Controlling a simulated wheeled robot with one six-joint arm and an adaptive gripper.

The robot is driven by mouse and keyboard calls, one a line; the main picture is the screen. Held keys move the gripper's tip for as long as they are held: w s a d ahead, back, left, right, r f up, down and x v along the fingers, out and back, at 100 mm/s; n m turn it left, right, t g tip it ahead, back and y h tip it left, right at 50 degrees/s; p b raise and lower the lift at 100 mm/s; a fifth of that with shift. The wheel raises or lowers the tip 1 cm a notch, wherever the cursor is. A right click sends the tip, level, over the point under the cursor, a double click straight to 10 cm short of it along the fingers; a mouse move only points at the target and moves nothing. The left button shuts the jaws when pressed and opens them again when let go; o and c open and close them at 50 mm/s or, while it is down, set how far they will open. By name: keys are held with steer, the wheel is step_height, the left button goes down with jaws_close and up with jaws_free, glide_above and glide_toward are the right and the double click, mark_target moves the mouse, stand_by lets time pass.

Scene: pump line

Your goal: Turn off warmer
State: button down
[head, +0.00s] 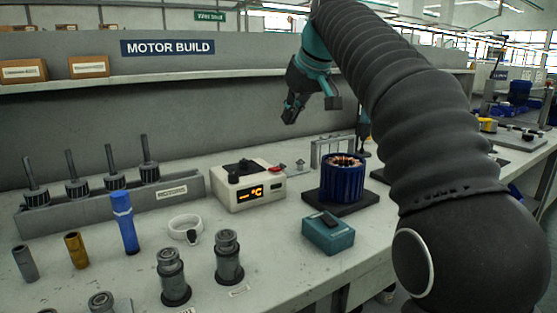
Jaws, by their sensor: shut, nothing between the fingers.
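The warmer (248,190) looks to be the white box on the bench, left of the blue wound motor part. Its front display (258,192) is lit orange and shows "°C"; the digits are too small to read surely. A black plate with a dark knob-like piece is on its top, and a small red part (276,167) sits at its top right edge. My gripper (290,112) hangs in the air above and behind the warmer, apart from it. It is shut and empty, partly turned away from view.
The blue motor part (342,178) stands on a dark pad, with a teal box (328,233) in front. My arm covers the right.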

steer(key=shift+w+a+r, duration=0.1)
steer(key=shift+w+a, duration=0.05)
glide_above(274, 168)
steer(key=s, duration=0.1)
steer(key=f, duration=0.5)
steer(key=f+b, duration=0.1)
steer(key=f, duration=0.2)
steer(key=shift+s+d+f, duration=0.15)
steer(key=shift+d+f, duration=0.15)
steer(key=shift+d, duration=0.05)
steer(key=shift+s+d+f+b, duration=0.1)
steer(key=shift+s+f+b, duration=0.1)
steer(key=shift+f, duration=0.35)
steer(key=shift+s+d+f+b, duration=0.1)
steer(key=shift+f+b, duration=0.05)
steer(key=shift+f, duration=1.15)
steer(key=shift+f+b, duration=0.1)
steer(key=shift+b, duration=0.2)
